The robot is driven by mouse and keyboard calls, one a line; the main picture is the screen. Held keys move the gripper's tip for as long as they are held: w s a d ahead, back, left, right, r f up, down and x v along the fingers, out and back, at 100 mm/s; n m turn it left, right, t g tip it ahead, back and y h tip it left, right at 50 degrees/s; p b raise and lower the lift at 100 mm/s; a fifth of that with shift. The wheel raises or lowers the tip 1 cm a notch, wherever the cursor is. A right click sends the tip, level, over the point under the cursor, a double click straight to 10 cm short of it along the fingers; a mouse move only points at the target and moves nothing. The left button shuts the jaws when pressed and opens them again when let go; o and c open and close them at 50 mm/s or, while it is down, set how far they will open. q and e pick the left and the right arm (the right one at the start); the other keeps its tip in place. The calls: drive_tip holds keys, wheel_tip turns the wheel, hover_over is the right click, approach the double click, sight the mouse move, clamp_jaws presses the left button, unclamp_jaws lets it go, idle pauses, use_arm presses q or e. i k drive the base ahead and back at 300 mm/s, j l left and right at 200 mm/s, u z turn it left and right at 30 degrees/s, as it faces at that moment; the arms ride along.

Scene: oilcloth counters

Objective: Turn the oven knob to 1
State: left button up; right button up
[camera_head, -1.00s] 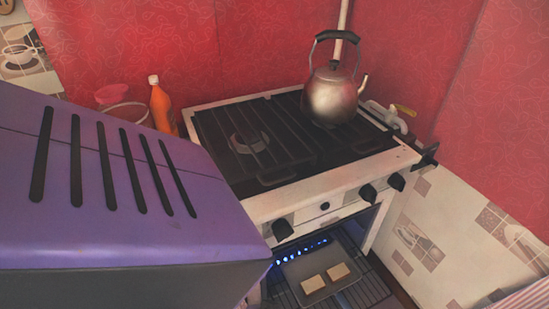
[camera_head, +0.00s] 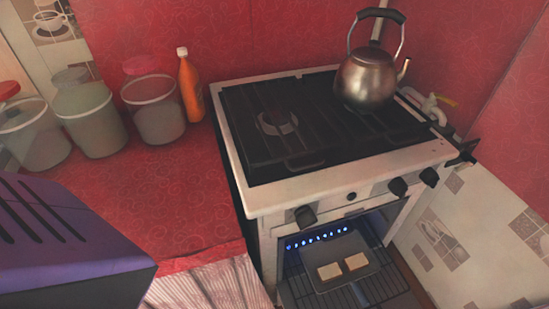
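The white stove (camera_head: 250,195) stands right of centre with its front facing the lower right. On its front panel are a dark left knob (camera_head: 306,216), a small round dark button (camera_head: 351,196), and two dark knobs on the right, one inner (camera_head: 398,187) and one outer (camera_head: 429,177). The number marks are too small to read, so I cannot tell the settings. The oven interior shows below the panel, with a row of blue flames (camera_head: 318,238). Neither of my grippers is in view.
A metal kettle (camera_head: 367,78) sits on the stove's back right. An oven tray (camera_head: 365,258) holds two pale slices. Several jars and an orange bottle (camera_head: 190,88) stand on the red counter (camera_head: 170,195). A purple slotted box (camera_head: 70,240) fills the lower left.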

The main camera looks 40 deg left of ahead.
sight(304, 216)
drive_tip(key=l+u, duration=0.2)
drive_tip(key=u, duration=0.6)
drive_tip(key=i, duration=0.05)
